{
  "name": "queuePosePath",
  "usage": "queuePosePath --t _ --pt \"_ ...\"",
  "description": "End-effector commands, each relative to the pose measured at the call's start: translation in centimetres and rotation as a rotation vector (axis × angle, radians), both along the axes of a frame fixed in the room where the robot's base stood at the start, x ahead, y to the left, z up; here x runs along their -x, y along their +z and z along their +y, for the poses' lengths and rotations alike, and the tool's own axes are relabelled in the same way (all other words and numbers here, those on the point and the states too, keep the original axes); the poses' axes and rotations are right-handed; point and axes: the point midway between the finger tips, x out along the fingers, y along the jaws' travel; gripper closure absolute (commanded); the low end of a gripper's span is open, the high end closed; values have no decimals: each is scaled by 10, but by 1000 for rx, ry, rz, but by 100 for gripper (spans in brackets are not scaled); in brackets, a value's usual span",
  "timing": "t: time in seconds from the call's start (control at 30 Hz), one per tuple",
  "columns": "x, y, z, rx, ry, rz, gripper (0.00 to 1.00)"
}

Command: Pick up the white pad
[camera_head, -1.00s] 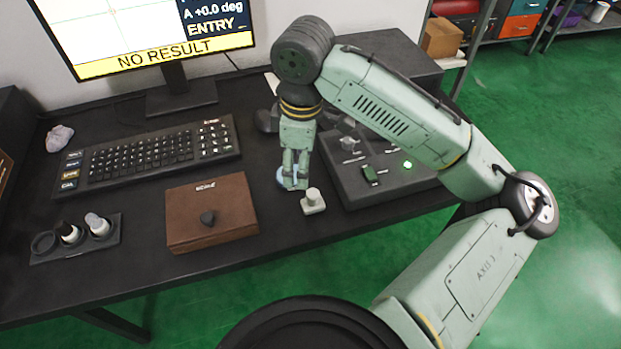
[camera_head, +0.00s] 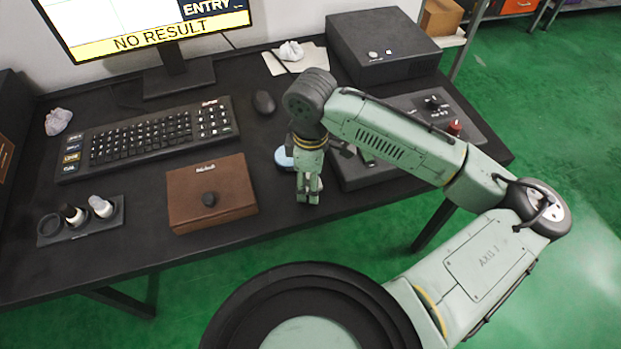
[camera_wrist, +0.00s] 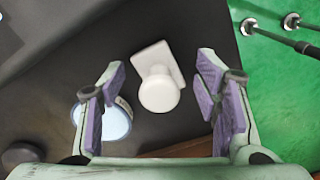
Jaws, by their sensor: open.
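The white pad (camera_wrist: 158,84) shows in the wrist view as a pale square base with a round knob on top. It lies on the dark table, in the gap between my fingers as seen from the wrist. My gripper (camera_wrist: 161,80) is open, with a purple-lined finger on either side of the pad. Neither finger visibly touches it, and I cannot tell how far below the fingertips it lies. In the head view my gripper (camera_head: 307,198) points down near the table's front edge and hides the pad.
A round pale-blue disc (camera_wrist: 116,120) lies beside the left finger in the wrist view. A brown box (camera_head: 212,192) stands left of my gripper, and a dark control panel (camera_head: 360,172) stands right. The table's front edge is close by, with green floor beyond.

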Motion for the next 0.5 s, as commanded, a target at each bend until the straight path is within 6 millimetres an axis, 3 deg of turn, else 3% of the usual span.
queuePosePath --t 0.23,0.5 --pt "0 -2 0 -1 0 -1 44" --pt "0 -2 0 -1 0 -1 62"
